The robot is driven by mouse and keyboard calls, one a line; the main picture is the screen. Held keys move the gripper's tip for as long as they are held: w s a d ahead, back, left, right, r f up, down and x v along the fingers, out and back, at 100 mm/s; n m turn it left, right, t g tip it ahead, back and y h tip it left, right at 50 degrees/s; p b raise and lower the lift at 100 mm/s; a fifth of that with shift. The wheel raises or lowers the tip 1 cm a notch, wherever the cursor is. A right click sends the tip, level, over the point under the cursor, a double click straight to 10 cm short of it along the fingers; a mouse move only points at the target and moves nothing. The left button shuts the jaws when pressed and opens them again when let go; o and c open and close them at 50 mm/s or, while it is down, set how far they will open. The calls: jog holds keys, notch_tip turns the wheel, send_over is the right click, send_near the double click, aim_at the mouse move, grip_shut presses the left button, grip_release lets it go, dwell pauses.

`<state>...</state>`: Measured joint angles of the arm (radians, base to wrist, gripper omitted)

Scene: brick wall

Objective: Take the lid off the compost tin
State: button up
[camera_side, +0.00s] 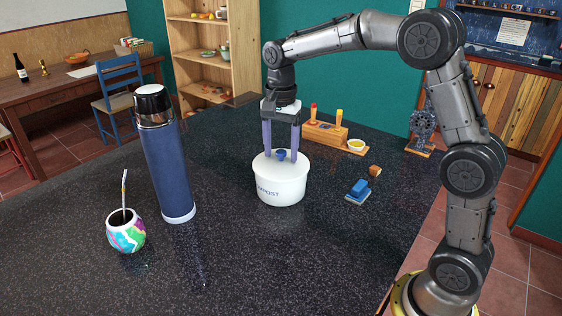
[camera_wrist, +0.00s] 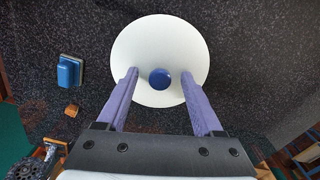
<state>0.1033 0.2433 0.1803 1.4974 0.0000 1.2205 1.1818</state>
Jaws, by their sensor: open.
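The white compost tin (camera_side: 281,192) stands upright on the dark speckled counter, with part of its lettering showing on the side. Its white lid (camera_side: 266,161) is on top and has a blue knob (camera_side: 281,155) in the middle. In the wrist view the round lid (camera_wrist: 160,40) and its blue knob (camera_wrist: 160,79) show from above. My gripper (camera_side: 281,156) points down over the lid. Its two purple fingers are open, one on each side of the knob, with a gap on both sides. In the wrist view my gripper (camera_wrist: 160,72) straddles the knob. Whether the fingertips touch the lid is unclear.
A tall blue flask (camera_side: 165,165) and a colourful mate gourd (camera_side: 125,231) with a straw stand to the left. A blue brush-like block (camera_side: 358,190) and a small wooden piece (camera_side: 375,171) lie to the right. A wooden holder (camera_side: 325,132) stands behind. The front counter is clear.

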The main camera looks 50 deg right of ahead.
grip_shut()
dwell(0.3)
jog(key=shift+r, duration=0.2)
